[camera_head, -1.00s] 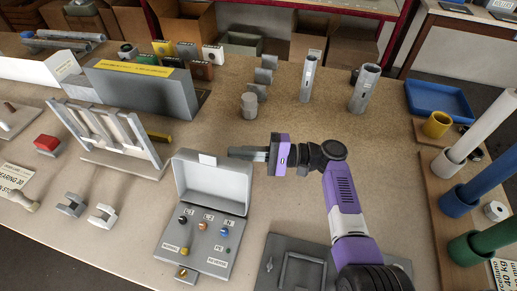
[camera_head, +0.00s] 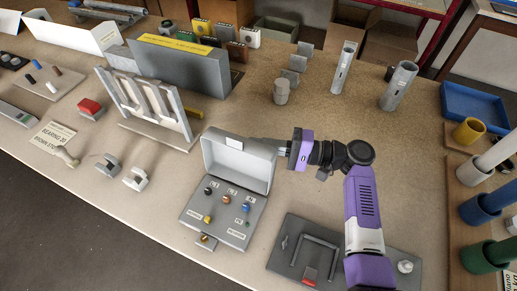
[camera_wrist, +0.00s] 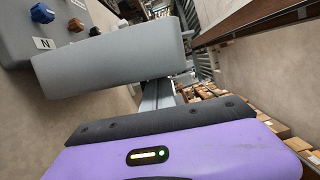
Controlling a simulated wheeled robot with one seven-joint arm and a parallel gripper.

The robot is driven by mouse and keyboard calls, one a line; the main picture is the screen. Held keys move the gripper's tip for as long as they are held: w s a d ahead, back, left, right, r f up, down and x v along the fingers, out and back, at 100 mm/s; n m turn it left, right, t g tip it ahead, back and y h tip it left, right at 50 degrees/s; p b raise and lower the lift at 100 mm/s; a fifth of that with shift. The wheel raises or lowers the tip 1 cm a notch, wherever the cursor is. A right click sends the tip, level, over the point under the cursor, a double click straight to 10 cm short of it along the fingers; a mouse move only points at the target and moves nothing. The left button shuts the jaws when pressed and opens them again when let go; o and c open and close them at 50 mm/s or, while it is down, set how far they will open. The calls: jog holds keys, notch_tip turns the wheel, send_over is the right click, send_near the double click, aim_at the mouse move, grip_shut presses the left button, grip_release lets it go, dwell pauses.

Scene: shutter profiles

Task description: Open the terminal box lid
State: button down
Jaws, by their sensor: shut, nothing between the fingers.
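The terminal box is a grey case; its base (camera_head: 225,213) lies on the table with coloured terminals inside. Its lid (camera_head: 239,168) stands raised at the far side of the base, with a white label at its top edge. My gripper (camera_head: 264,143) is shut and empty at the lid's upper right corner, seemingly just behind it; the lid hides part of the fingertips. In the wrist view the lid (camera_wrist: 110,62) is a large grey slab beyond the shut fingers (camera_wrist: 159,95), close to them; I cannot tell if they touch. Terminals show at upper left.
A grey panel with a handle (camera_head: 311,247) lies to the right of the box, below my arm. A rack of grey profiles (camera_head: 150,105) and white clips (camera_head: 137,178) stand to the left. The table behind the gripper is mostly clear up to the grey tubes (camera_head: 398,85).

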aim_at(255, 158)
jog(key=shift+s+a+r+n+h, duration=0.15)
jog(key=shift+s+a+r+n, duration=0.2)
jog(key=shift+s+n, duration=0.3)
jog(key=shift+s+a+r+n+h, duration=0.15)
jog(key=shift+s+r+n, duration=0.25)
jog(key=shift+s+n, duration=0.25)
jog(key=shift+w, duration=0.15)
